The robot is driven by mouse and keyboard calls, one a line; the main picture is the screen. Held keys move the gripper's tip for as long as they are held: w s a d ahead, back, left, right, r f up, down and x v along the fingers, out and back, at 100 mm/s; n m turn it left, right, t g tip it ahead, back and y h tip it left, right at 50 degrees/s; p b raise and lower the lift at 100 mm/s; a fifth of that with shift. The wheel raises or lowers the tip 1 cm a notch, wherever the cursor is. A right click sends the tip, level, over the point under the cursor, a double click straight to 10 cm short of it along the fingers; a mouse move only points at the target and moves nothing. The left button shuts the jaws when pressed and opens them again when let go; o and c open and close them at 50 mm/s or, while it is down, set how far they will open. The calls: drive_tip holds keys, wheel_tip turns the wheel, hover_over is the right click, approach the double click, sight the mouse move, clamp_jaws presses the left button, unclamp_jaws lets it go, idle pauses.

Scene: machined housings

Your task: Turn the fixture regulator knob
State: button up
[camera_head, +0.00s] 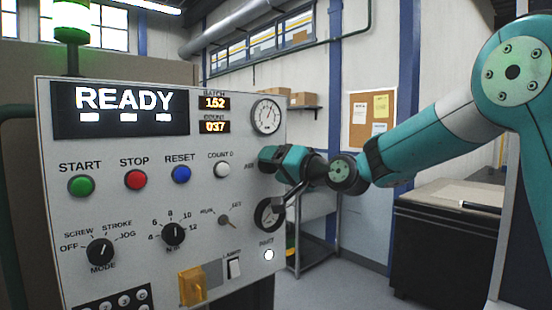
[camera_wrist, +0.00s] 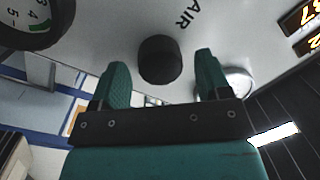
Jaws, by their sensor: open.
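The black regulator knob (camera_wrist: 160,59) sticks out from the light panel beside the "AIR" lettering in the wrist view. My gripper (camera_wrist: 162,72) is open, with one teal finger on each side of the knob and a visible gap on both sides. I cannot tell how deep the knob sits between the fingertips. In the head view my gripper (camera_head: 274,158) is at the right edge of the control panel (camera_head: 125,215), near the "AIR" label. There it covers the knob, which I cannot make out.
A round gauge (camera_head: 266,117) is above my gripper and another gauge (camera_head: 268,214) is below it, partly covered. The white COUNT 0 button (camera_head: 222,169) is close on the left. A dark cabinet (camera_head: 445,240) stands at the right.

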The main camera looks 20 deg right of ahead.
drive_tip(key=shift+w+a, duration=0.1)
drive_tip(key=shift+w, duration=0.05)
drive_tip(key=c, duration=0.9)
